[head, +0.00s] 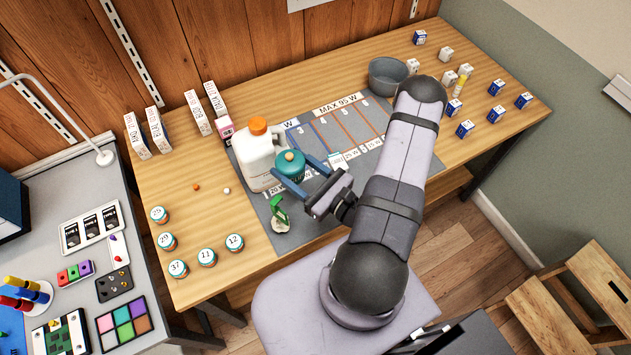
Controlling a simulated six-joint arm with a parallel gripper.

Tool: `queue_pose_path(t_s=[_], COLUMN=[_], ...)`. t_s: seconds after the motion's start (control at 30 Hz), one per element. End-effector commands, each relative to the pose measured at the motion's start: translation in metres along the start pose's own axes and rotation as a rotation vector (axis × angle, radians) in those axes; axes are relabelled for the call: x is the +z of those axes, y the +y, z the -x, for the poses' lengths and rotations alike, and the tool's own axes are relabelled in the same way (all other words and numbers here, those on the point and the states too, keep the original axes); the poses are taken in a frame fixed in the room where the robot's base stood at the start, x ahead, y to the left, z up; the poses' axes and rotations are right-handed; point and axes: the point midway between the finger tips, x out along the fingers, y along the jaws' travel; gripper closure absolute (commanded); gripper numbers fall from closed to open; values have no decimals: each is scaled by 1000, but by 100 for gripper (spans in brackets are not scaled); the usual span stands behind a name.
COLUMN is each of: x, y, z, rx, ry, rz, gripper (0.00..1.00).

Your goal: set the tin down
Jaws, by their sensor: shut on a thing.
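My gripper (291,168) is shut on a teal round tin (291,163) with a small orange-tan knob on top. The tin is over the grey mat (252,188), just right of a white jug (254,157) with an orange cap. The head view does not show clearly whether its base touches the mat. Several teal-and-white tins with numbered lids, such as the one marked 12 (235,243), stand at the table's front left.
A green-topped item (280,214) stands in front of the jug. Labelled boxes (158,130) line the back left. A grey bowl (387,76) and several small blue-and-white boxes (465,129) are at the right. Bare wood lies around the two small balls (227,190).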

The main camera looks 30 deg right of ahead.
Motion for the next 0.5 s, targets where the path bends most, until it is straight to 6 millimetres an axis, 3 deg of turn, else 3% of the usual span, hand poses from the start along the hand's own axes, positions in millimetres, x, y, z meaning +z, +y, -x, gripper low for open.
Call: queue_pose_path(t_s=[0.3, 0.5], x=[-36, -44], y=[-38, -48], z=[50, 61], rx=[-236, -293], ry=[0, -2], rz=[-6, 2], gripper=[71, 71])
